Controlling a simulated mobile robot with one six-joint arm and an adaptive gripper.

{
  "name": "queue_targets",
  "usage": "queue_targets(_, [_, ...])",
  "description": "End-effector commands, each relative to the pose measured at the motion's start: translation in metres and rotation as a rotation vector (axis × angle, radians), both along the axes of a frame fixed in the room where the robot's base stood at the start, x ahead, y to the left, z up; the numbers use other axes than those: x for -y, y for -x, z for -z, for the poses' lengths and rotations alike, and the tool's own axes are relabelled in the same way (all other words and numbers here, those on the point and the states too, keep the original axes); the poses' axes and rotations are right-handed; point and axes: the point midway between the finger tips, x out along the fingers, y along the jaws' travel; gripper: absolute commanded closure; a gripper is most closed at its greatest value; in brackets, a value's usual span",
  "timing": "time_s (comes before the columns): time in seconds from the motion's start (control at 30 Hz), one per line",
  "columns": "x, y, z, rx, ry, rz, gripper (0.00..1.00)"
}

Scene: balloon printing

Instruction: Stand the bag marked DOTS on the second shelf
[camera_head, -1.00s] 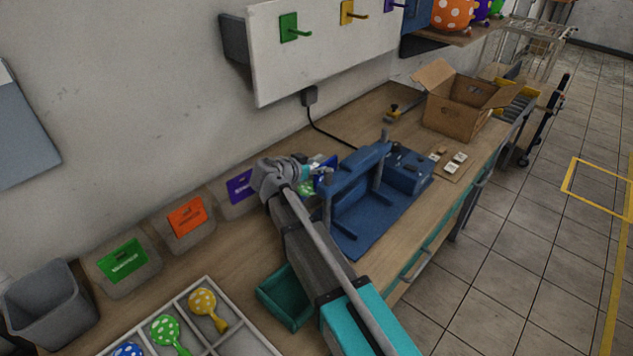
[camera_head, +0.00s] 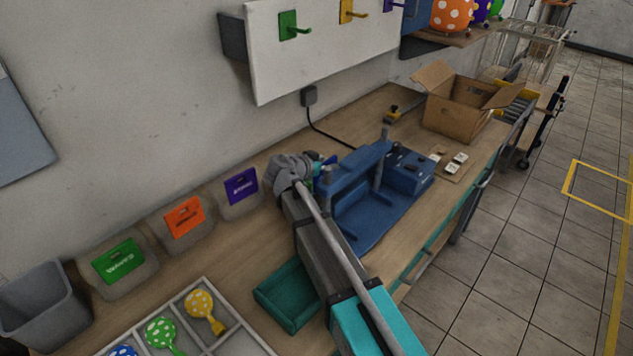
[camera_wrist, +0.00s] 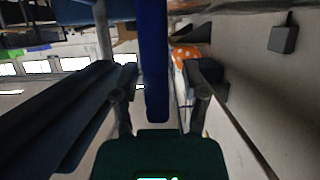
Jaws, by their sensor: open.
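My gripper (camera_head: 318,168) is open at the left end of the blue press, and my arm hides part of the area behind it. In the wrist view its two fingers stand apart, with a blue upright bar (camera_wrist: 156,60) showing between them. I cannot tell whether the bar touches them. Three grey bags stand against the wall on the bench: one with a green label (camera_head: 119,262), one with an orange label (camera_head: 184,217), one with a purple label (camera_head: 241,187). The lettering is too small to read, so I cannot tell which is marked DOTS.
The blue press (camera_head: 375,205) stands beside my gripper. A green tray (camera_head: 290,297), a divided tray (camera_head: 240,341) with dotted balloons, a grey bin (camera_head: 40,312) and an open carton (camera_head: 458,115) stand on the bench. A shelf (camera_head: 455,37) bears balloons. A hook board (camera_head: 320,55) hangs above.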

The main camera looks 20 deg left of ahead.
Motion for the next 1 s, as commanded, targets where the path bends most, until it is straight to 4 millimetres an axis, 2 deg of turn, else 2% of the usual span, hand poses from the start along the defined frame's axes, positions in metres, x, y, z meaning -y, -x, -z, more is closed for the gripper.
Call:
queue_targets(0.43, [-0.0006,0.0007,-0.0003,0.000,0.000,0.000,0.45])
queue_targets(0.73, [-0.0018,0.0011,-0.0003,0.000,0.000,-0.001,1.00])
queue_targets(1.0, [-0.0016,0.0010,-0.0003,0.000,0.000,-0.001,1.00])
